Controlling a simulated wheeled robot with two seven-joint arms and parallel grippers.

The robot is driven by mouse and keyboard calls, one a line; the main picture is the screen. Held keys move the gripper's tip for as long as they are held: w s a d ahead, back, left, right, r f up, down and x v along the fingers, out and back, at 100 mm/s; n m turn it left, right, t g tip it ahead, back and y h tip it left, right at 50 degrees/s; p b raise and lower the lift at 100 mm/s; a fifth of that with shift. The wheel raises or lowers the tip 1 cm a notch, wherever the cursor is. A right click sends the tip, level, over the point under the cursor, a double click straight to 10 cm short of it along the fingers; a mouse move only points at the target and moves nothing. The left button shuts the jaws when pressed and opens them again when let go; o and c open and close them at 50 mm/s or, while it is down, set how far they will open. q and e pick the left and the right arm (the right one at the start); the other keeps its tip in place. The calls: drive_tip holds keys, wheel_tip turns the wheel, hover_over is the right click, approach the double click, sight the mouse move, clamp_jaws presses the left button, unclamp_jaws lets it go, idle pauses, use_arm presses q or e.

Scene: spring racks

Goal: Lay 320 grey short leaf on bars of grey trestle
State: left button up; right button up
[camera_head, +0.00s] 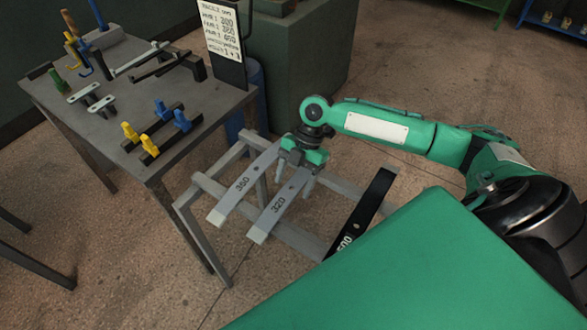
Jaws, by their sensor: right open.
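The 320 grey short leaf (275,213) lies across the two bars of the grey trestle (298,238), its near end jutting past the near bar. The grey leaf marked 360 (240,190) lies beside it on the left, roughly parallel. My right gripper (296,184) is open at the far part of the 320 leaf, with one finger on each side of it. The gripper body hides the leaf's far end, and I cannot tell whether the fingers touch it. My left gripper is not in view.
A black leaf (374,205) lies across the trestle's right part, partly behind my green body. A blue drum (256,90) stands behind. Open floor lies at upper right.

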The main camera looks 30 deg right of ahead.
use_arm(q)
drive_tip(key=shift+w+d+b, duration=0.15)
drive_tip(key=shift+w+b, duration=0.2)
drive_tip(key=shift+b, duration=0.1)
use_arm(e)
drive_tip(key=v, duration=1.3)
drive_tip(key=shift+r, duration=0.2)
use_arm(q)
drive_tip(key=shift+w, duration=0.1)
